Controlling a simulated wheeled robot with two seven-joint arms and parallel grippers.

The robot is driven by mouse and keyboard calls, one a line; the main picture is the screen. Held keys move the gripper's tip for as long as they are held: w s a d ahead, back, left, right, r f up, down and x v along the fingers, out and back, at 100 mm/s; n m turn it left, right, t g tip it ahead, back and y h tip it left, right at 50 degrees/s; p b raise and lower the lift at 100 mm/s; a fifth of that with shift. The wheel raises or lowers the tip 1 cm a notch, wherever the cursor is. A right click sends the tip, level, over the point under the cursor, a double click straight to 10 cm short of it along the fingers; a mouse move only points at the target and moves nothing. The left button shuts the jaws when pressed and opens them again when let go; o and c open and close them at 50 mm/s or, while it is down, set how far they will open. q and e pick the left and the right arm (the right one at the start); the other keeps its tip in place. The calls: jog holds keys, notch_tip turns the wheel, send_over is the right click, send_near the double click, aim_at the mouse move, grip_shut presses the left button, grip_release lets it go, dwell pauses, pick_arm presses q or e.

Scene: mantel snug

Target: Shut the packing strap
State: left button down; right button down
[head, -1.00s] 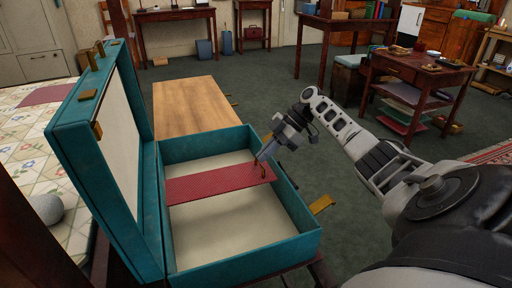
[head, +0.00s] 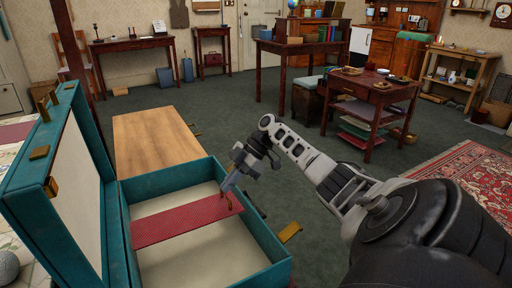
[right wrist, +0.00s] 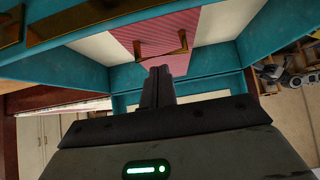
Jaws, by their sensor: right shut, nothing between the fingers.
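An open teal case (head: 278,272) has its lid (head: 50,205) raised at the left. A flat red packing strap (head: 180,222) lies across the case's pale inside, from the left side to near the right wall. A brass handle stands at the strap's right end; in the right wrist view the handle (right wrist: 165,52) shows just beyond my fingertips, on the red strap (right wrist: 140,32). My right gripper (head: 227,184) is shut and empty, pointing down at that end. Whether it touches the handle I cannot tell. My left gripper is not in view.
A brass latch (head: 290,232) juts from the case's right side. A wooden tabletop (head: 155,140) lies behind the case. A dark side table (head: 375,93) with shelves stands back right.

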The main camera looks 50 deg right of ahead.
jog(key=d, duration=0.1)
jog(key=s+d+r+b, duration=0.1)
jog(key=d, duration=0.1)
jog(key=shift+s+r, duration=0.1)
jog(key=shift+r, duration=0.2)
pick_arm(q)
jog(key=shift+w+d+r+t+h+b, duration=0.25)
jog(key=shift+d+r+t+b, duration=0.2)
jog(key=shift+b, duration=0.7)
pick_arm(e)
jog(key=s+d, duration=0.3)
jog(key=d, duration=0.3)
jog(key=shift+f, duration=0.35)
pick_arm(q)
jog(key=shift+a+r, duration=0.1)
